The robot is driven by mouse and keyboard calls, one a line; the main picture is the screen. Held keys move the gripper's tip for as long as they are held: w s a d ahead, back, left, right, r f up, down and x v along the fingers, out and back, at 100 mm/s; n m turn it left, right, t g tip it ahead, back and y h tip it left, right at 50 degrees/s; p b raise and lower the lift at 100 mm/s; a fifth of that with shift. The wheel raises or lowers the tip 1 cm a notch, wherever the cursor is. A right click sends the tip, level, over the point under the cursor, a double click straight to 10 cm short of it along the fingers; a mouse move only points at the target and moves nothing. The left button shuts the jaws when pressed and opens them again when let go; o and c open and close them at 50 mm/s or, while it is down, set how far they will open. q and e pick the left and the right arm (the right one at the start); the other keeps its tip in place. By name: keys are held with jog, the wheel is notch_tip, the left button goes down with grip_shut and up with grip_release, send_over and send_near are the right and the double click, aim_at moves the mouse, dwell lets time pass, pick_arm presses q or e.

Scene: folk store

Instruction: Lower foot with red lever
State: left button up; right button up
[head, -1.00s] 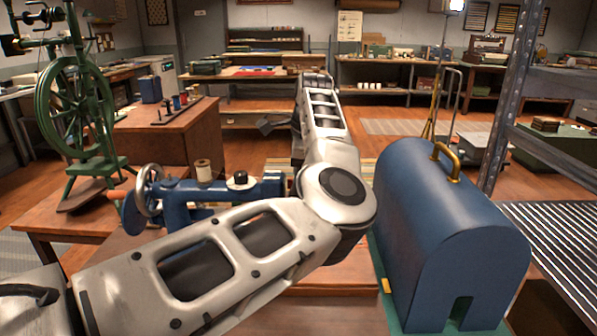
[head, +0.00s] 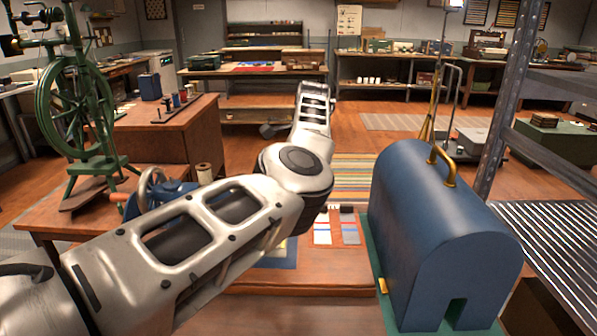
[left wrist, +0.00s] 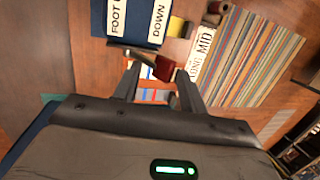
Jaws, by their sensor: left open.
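In the left wrist view, a dark red lever tip (left wrist: 165,68) on a curved metal arm (left wrist: 132,52) lies between the fingertips of my left gripper (left wrist: 158,76). The jaws are open, and I cannot tell whether a finger touches the lever. In the head view, the blue sewing machine (head: 172,191) stands on the left wooden table, mostly hidden behind my left arm. The presser foot is not visible. My right gripper is not in view.
A blue domed case (head: 415,220) with a brass handle stands to the right. A spinning wheel (head: 75,115) stands at the left. A thread spool (head: 204,173) is behind the machine. Colored cards (head: 335,230) lie on the table, and a "LONG MID" card (left wrist: 203,50) shows near the gripper.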

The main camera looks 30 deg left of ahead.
pick_arm(q)
jog(key=shift+w+a+f, duration=0.1)
jog(key=shift+w+a, duration=0.05)
jog(key=shift+w, duration=0.05)
jog(key=shift+s, duration=0.15)
dwell(0.4)
jog(key=p+v, duration=0.5)
jog(key=v, duration=0.3)
jog(key=shift+p, duration=0.35)
jog(key=shift+s, duration=0.1)
dwell(1.0)
